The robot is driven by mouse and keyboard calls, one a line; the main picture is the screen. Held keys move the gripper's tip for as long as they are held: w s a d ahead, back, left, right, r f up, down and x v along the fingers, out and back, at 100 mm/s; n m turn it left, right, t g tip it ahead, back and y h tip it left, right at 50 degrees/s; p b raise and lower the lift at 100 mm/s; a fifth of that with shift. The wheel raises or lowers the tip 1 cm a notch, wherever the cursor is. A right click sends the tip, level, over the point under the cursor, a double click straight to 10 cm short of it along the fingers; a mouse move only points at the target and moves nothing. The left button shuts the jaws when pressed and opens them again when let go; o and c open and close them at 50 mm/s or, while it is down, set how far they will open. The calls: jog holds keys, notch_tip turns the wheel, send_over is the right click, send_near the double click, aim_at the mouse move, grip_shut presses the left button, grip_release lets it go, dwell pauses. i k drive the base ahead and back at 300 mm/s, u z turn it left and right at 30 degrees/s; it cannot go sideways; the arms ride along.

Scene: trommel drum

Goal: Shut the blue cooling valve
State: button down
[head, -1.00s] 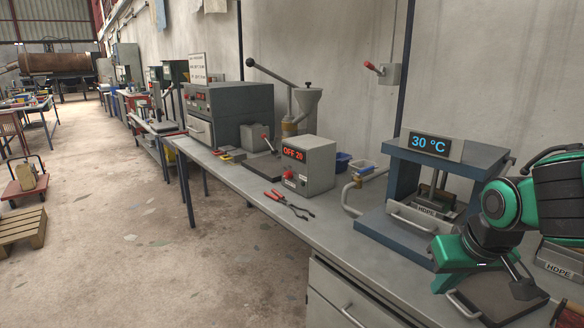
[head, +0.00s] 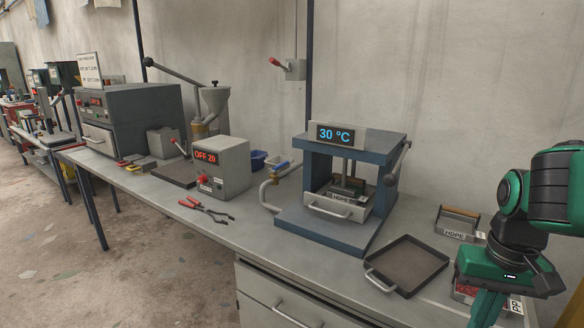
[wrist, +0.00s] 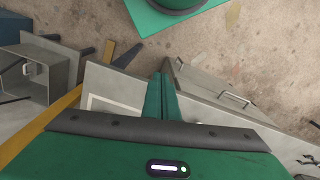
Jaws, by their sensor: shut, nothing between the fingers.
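The cooling valve, with a small blue lever (head: 281,165), sits on a bent grey pipe (head: 267,192) at the left side of the blue press (head: 330,235). The lever looks tilted, rising slightly to the right. The press display reads 30 °C. My gripper (wrist: 160,85) is shut and empty, with its two green fingers together in the wrist view. In the head view my arm is at the far right, well apart from the valve, with the press between them. The valve does not show in the wrist view.
The grey control box (head: 222,168) reading OFF 20 stands left of the valve, with red-handled pliers (head: 206,210) in front. An empty dark tray (head: 407,266) lies right of the press. An HDPE bin (head: 457,222) stands behind it. Bench space before the pipe is clear.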

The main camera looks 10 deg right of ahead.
aim_at(275, 170)
jog(key=z, duration=2.85)
jog(key=k, duration=1.3)
jog(key=u, duration=2.35)
jog(key=i, duration=0.65)
jog(key=u, duration=0.05)
